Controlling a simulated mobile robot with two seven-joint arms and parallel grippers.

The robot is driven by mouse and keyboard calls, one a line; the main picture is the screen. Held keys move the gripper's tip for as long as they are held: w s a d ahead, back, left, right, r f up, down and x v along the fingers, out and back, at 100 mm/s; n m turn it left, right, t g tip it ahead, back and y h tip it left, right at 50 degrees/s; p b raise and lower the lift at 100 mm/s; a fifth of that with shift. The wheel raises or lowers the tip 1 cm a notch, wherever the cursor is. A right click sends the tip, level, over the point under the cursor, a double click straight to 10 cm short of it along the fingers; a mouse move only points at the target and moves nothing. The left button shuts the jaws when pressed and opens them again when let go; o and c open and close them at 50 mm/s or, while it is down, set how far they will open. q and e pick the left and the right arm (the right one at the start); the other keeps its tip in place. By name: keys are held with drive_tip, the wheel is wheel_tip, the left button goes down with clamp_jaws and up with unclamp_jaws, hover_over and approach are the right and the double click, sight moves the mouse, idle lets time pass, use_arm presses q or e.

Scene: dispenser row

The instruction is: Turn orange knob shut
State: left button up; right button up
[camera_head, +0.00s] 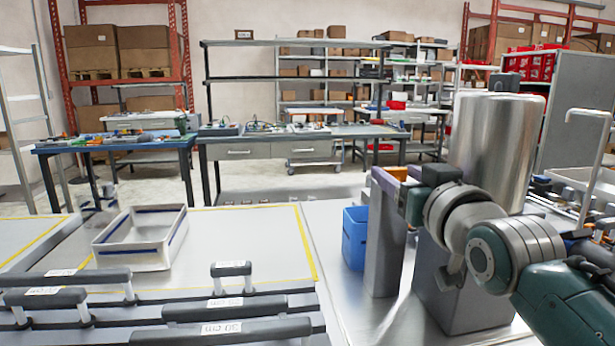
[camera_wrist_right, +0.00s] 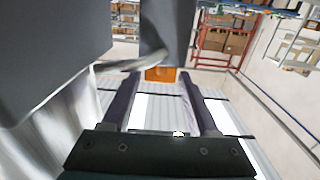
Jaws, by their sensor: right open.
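The orange knob (camera_head: 395,172) shows only in part in the head view, behind my right gripper (camera_head: 387,188), at the top of a grey post. In the right wrist view the orange knob (camera_wrist_right: 161,74) lies in line with the gap between the fingertips of my right gripper (camera_wrist_right: 160,80). The jaws are open, with a finger on each side of that gap. I cannot tell whether they touch the knob or how far it is turned. A steel tank (camera_head: 497,140) stands right of the knob, partly behind my right arm. My left gripper is not in view.
A blue container (camera_head: 354,240) stands beside the grey post (camera_head: 384,250). A white tray (camera_head: 140,238) sits on the yellow-taped counter at left. Black-topped handles (camera_head: 225,308) line the front. Counter between tray and blue container is clear. A bent metal pipe (camera_head: 588,150) rises at right.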

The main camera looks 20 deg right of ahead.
drive_tip(key=v, duration=0.9)
drive_tip(key=shift+s, duration=0.25)
drive_tip(key=shift+a, duration=0.1)
drive_tip(key=s+a+f+n+g+y+p, duration=0.3)
drive_tip(key=s+a+f+g+y+p, duration=0.15)
drive_tip(key=s+a+f+g, duration=0.5)
drive_tip(key=s+a+r+n+g+p, duration=0.15)
drive_tip(key=s+g+p, duration=0.3)
drive_tip(key=s, duration=0.85)
wheel_tip(320, 180, up, 37)
drive_tip(key=p, duration=3.5)
drive_tip(key=shift+w+d, duration=0.15)
drive_tip(key=shift+d, duration=0.1)
drive_tip(key=shift+r, duration=0.1)
